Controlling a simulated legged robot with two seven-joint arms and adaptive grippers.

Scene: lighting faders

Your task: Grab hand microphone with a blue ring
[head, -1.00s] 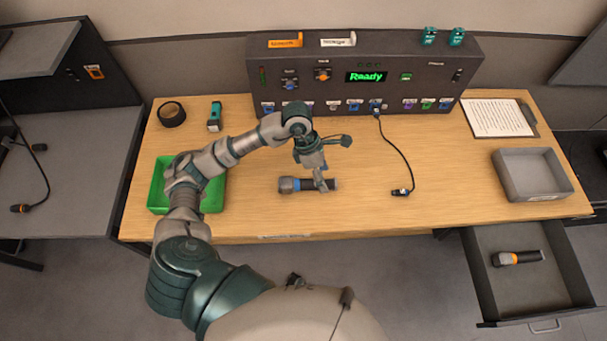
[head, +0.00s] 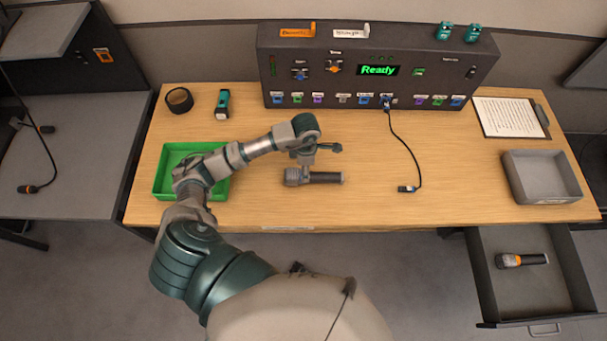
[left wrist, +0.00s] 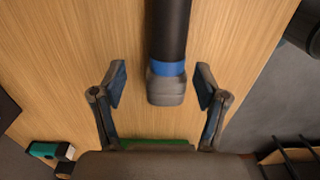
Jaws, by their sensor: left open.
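The hand microphone with a blue ring (head: 327,178) lies on the wooden table, dark handle to the right; in the head view the gripper hides its ring. In the left wrist view its blue ring (left wrist: 169,69) and grey head show clearly. My left gripper (head: 305,170) is over the microphone's head end, pointing down. In the left wrist view the left gripper (left wrist: 162,84) is open, one finger on each side of the microphone's ring and head, with gaps on both sides. My right gripper is not in view.
An orange-ringed microphone (head: 522,260) lies in the open drawer (head: 487,285) at lower right. A green tray (head: 160,178) is under my arm at left. A control panel (head: 300,62) reading "Ready" stands behind. A black cable (head: 408,147) hangs onto the table. A grey tray (head: 513,180) is at right.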

